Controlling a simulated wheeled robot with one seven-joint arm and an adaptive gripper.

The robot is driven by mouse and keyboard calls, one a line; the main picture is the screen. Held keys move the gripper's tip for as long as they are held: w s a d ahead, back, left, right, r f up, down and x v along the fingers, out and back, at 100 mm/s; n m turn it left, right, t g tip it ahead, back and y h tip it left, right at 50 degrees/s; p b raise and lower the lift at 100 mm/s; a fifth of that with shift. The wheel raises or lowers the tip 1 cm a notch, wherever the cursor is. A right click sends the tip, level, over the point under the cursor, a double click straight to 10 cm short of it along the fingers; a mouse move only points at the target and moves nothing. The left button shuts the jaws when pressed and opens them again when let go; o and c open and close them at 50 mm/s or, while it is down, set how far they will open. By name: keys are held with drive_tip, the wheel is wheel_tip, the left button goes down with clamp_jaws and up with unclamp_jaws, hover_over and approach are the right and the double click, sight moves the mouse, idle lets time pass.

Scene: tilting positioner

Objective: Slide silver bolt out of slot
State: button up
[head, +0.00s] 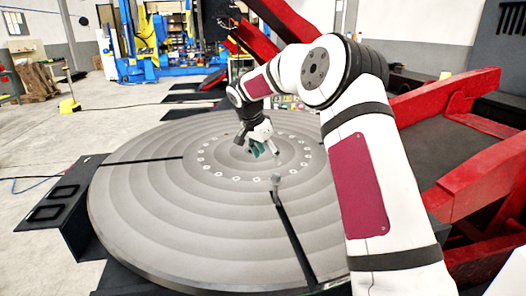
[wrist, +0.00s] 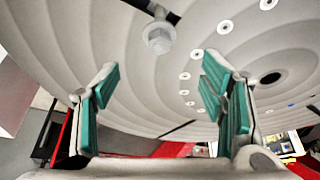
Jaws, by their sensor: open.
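The silver bolt (head: 276,181) stands at the inner end of a dark radial slot (head: 294,238) in the large grey round table of the positioner (head: 140,215). In the wrist view the bolt (wrist: 159,38) shows its hex head and flange at the top centre, with the dark slot (wrist: 150,8) just beyond it. My gripper (head: 263,151) hangs over the middle of the table, up and left of the bolt in the head view. In the wrist view my gripper (wrist: 162,85) is open, its green-padded fingers wide apart with nothing between them. The bolt is apart from the fingers.
A ring of small light holes (head: 203,166) circles the table's centre. A second slot (head: 150,160) lies at the left. Red beams (head: 450,190) stand at the right, close to my arm. A black bracket (head: 62,200) sits at the left edge. The table top is otherwise clear.

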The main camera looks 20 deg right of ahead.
sight(276, 177)
drive_tip(key=p+x, duration=0.1)
drive_tip(key=x, duration=1.1)
drive_tip(key=shift+f, duration=0.25)
clamp_jaws()
drive_tip(key=shift+r, duration=0.2)
drive_tip(key=shift+s+a+r+p, duration=0.1)
drive_tip(key=shift+s+a+p, duration=0.05)
drive_tip(key=shift+s+p, duration=0.45)
drive_tip(key=s+a+p, duration=0.1)
drive_tip(key=s+p, duration=0.4)
drive_tip(key=s, duration=0.1)
drive_tip(key=shift+s+a+p, duration=0.2)
drive_tip(key=shift+s+p, duration=0.1)
idle(0.9)
drive_tip(key=shift+s, duration=0.1)
idle(0.4)
